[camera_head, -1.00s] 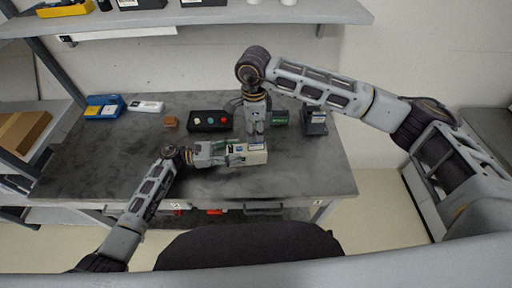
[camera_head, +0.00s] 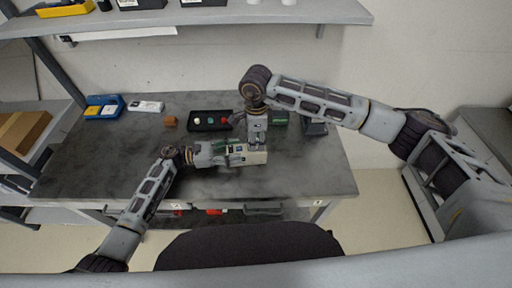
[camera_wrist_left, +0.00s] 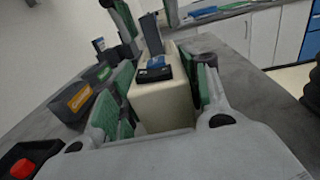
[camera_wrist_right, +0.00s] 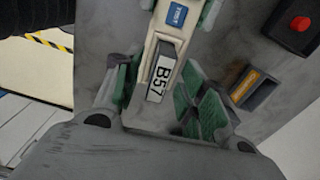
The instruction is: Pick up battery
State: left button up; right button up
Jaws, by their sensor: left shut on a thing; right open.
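A beige box-shaped device (camera_head: 262,158) is held just above or on the grey table; I cannot tell which. My left gripper (camera_head: 230,154) is shut on it from the left. In the left wrist view the beige body (camera_wrist_left: 165,108) sits between green finger pads and has a dark blue-topped part (camera_wrist_left: 153,70). My right gripper (camera_head: 257,143) is open, pointing down over the device's right end. In the right wrist view its green-padded fingers (camera_wrist_right: 155,95) stand either side of a white "B57" label (camera_wrist_right: 160,80), near a blue "TEST" label (camera_wrist_right: 176,14). I cannot tell whether the labelled part is the battery.
A blue tray (camera_head: 104,107) is at the back left. The table's left part (camera_head: 100,160) is clear.

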jog(key=shift+f, duration=0.5)
grip_shut()
